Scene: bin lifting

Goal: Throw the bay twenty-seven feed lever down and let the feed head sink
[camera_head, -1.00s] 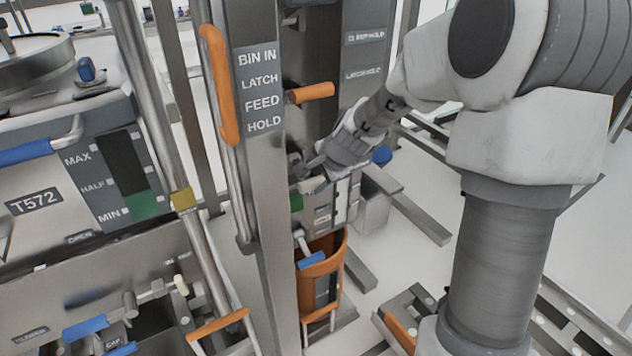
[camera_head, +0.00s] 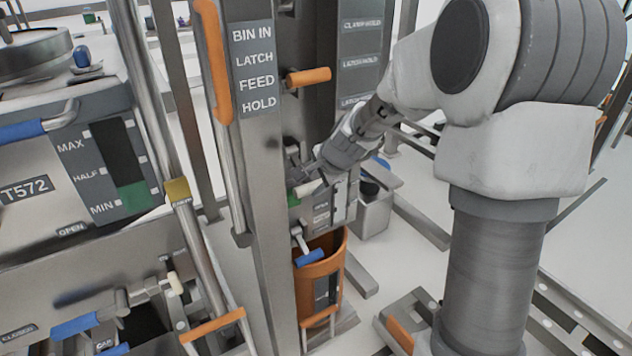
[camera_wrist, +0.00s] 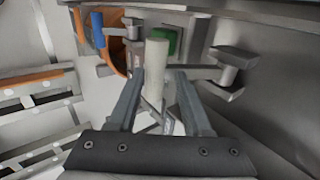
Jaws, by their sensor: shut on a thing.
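My gripper (camera_wrist: 157,78) is shut on a pale cream handle (camera_wrist: 156,62), which stands up between the two fingers in the wrist view. In the head view my gripper (camera_head: 302,180) is low beside the steel post, at the grey unit above the orange bin (camera_head: 336,262). Behind the handle is a green block (camera_wrist: 168,42), which also shows in the head view (camera_head: 293,200). A grey crank arm (camera_wrist: 228,72) lies right of the fingers. The post carries a sign (camera_head: 256,70) reading BIN IN, LATCH, FEED, HOLD. No bay number is readable, and my wrist partly hides the unit.
An orange peg handle (camera_head: 308,77) juts from the post above my arm. A blue-gripped lever (camera_head: 311,258) sits just below the grey unit, in front of the orange bin. A tank labelled T572 (camera_head: 27,190) stands left. Floor rails lie at right.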

